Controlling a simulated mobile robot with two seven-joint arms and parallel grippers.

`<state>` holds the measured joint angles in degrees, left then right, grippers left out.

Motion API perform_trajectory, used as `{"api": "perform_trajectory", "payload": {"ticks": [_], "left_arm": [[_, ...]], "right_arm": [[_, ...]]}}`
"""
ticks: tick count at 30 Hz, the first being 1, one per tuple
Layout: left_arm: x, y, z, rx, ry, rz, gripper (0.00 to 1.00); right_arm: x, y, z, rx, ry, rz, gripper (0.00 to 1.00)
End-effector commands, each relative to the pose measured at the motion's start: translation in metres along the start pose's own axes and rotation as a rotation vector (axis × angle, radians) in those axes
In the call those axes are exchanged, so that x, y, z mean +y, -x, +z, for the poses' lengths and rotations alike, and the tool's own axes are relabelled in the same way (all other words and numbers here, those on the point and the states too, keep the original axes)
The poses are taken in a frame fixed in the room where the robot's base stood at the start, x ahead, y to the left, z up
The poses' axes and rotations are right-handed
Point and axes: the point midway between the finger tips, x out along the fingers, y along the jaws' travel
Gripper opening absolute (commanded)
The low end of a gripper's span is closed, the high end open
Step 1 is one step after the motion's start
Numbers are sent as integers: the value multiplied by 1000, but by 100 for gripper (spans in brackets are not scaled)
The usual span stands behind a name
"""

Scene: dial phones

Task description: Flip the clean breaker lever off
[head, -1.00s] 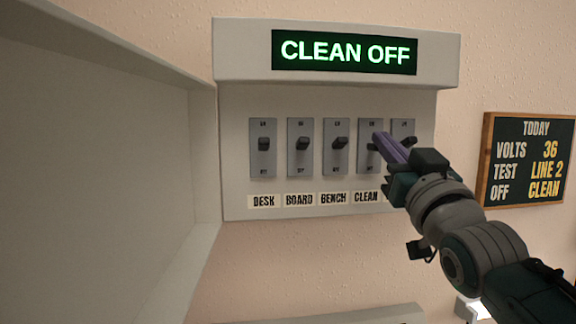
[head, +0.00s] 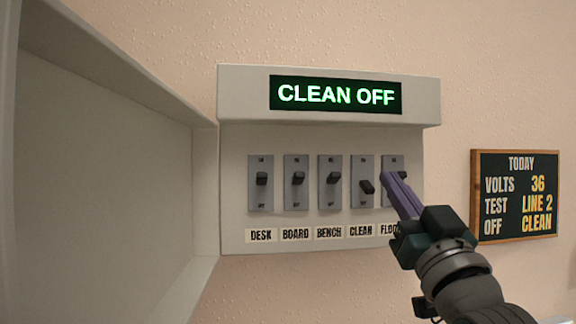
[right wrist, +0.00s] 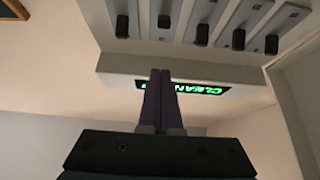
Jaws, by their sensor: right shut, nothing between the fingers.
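The clean breaker lever (head: 367,187) is a dark knob on a grey plate above the CLEAN label (head: 361,231). It sits lower on its plate than the levers to its left, tilted down. The green display (head: 335,95) reads CLEAN OFF. My right gripper (head: 386,176) is shut and empty, its purple fingertips just right of the clean lever, in front of the FLOOR plate and apart from the clean lever in the picture. In the right wrist view the shut fingers (right wrist: 158,95) overlap the upside-down display (right wrist: 205,88). My left gripper is not in view.
The DESK lever (head: 262,178), BOARD lever (head: 298,178) and BENCH lever (head: 333,178) are up. The FLOOR lever (head: 402,175) is partly behind my fingers. An open cover (head: 110,150) stands at the left. A notice board (head: 515,195) hangs at the right.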

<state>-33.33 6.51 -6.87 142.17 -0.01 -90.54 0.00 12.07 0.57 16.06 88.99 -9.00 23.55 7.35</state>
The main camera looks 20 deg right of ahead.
Motion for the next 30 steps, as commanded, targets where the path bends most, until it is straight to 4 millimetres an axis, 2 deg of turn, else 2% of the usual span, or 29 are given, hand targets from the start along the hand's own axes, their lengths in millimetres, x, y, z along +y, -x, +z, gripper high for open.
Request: {"api": "perform_trajectory", "payload": {"ticks": [3, 10, 26, 30], "left_arm": [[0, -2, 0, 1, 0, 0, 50], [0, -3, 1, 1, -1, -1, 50], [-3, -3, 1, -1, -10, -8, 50], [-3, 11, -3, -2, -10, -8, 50]], "right_arm": [[0, 25, 6, -2, 0, 0, 0], [0, 48, 9, 1, 0, 1, 0], [0, 51, 9, 2, 0, 0, 0], [-2, 45, 3, -50, 4, -7, 0]]}}
